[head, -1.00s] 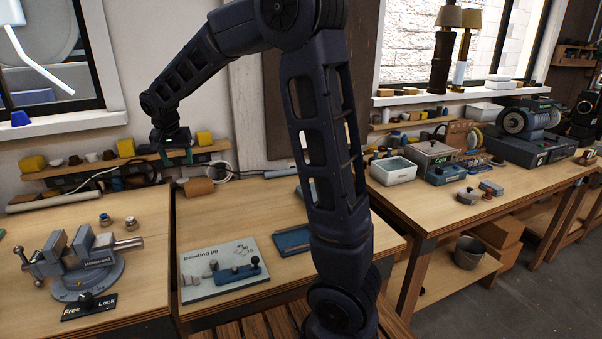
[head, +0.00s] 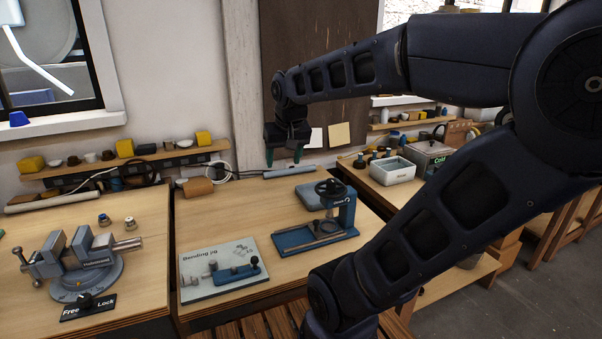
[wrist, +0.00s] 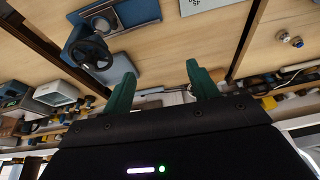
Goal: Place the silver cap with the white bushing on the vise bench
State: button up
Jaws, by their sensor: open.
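Two small silver pieces stand on the vise bench (head: 140,275), behind and right of the vise: a left one (head: 104,220) with a bluish lower part and a right one (head: 130,223) with a tan-brown lower part. They also show at the upper right of the wrist view (wrist: 290,40). They are too small to tell which is the silver cap or whether either has a white bushing. My gripper (head: 284,158) is open and empty, fingers down, above the back of the middle bench and well right of the pieces. Its green fingers (wrist: 158,78) show in the wrist view.
The grey vise (head: 80,262) stands on the left bench with a Free/Lock lever plate (head: 88,307) in front. A bending jig board (head: 218,270) and a blue press (head: 335,215) stand on the middle bench. A shelf of small parts (head: 125,160) runs behind.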

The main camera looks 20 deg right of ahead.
jog(key=s+d+f, duration=0.2)
jog(key=s, duration=0.4)
jog(key=shift+s+d+n, duration=0.15)
jog(key=shift+d+n, duration=0.05)
jog(key=shift+n, duration=0.1)
jog(key=shift+f, duration=0.1)
dwell(0.8)
